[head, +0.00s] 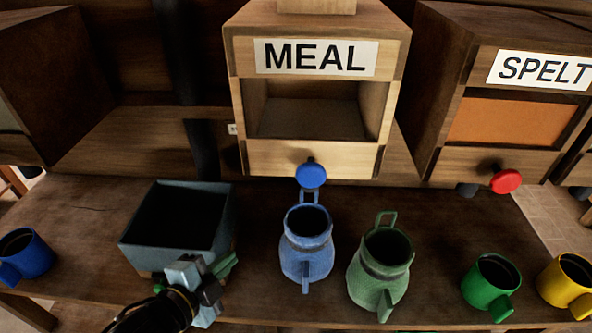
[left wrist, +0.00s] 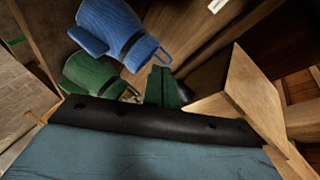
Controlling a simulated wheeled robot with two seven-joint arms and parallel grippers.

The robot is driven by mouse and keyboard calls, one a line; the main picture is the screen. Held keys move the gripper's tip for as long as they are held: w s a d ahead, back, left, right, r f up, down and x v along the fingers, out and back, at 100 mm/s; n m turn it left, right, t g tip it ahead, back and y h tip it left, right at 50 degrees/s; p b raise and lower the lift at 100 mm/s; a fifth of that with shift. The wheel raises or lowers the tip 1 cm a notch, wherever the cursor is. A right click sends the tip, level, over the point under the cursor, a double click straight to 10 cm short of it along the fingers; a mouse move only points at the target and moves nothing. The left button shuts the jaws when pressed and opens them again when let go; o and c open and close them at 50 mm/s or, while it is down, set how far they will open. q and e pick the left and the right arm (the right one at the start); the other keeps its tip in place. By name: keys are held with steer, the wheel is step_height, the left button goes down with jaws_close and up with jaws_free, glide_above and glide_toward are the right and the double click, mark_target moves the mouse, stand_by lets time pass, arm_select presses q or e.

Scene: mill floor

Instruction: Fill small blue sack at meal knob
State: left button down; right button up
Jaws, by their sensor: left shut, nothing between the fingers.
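The small blue sack (head: 306,250) stands upright and open-mouthed on the bench, with a loop at its back and a tab at its front. It also shows in the left wrist view (left wrist: 116,27). The round blue meal knob (head: 311,175) is on the front of the MEAL bin (head: 312,157), just behind the sack's loop. The sack's inside is dark, so I cannot tell its contents. My left gripper (head: 226,265) is shut and empty at the front right corner of the grey box, left of the blue sack and apart from it. My right gripper is out of view.
A green sack (head: 379,270) stands close to the right of the blue one. A grey open box (head: 178,255) is at the left. A blue mug (head: 27,257), green mug (head: 490,287) and yellow mug (head: 566,283) stand on the bench. The SPELT bin (head: 500,112) has a red knob (head: 506,182).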

arm_select(q)
steer(key=s+d+r+m+h, duration=0.3)
steer(key=r+m, duration=0.1)
steer(key=r, duration=0.4)
steer(key=s+d+r+m+h+p, duration=0.1)
steer(key=s+d+r+m+h, duration=0.2)
steer(key=r, duration=0.5)
steer(key=shift+s+d+m+h, duration=0.35)
steer(key=shift+m+h, duration=0.15)
steer(key=shift+m, duration=0.7)
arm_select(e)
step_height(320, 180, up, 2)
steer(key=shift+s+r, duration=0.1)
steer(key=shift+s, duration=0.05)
arm_select(q)
steer(key=b, duration=0.1)
glide_toward(318, 178)
steer(key=d, duration=0.4)
steer(key=w, duration=0.3)
steer(key=shift+w+r, duration=0.15)
steer(key=shift+r, duration=0.05)
steer(key=shift+w+p, duration=0.3)
steer(key=shift+w, duration=0.1)
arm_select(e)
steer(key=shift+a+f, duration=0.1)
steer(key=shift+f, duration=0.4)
arm_select(q)
steer(key=shift+f, duration=0.1)
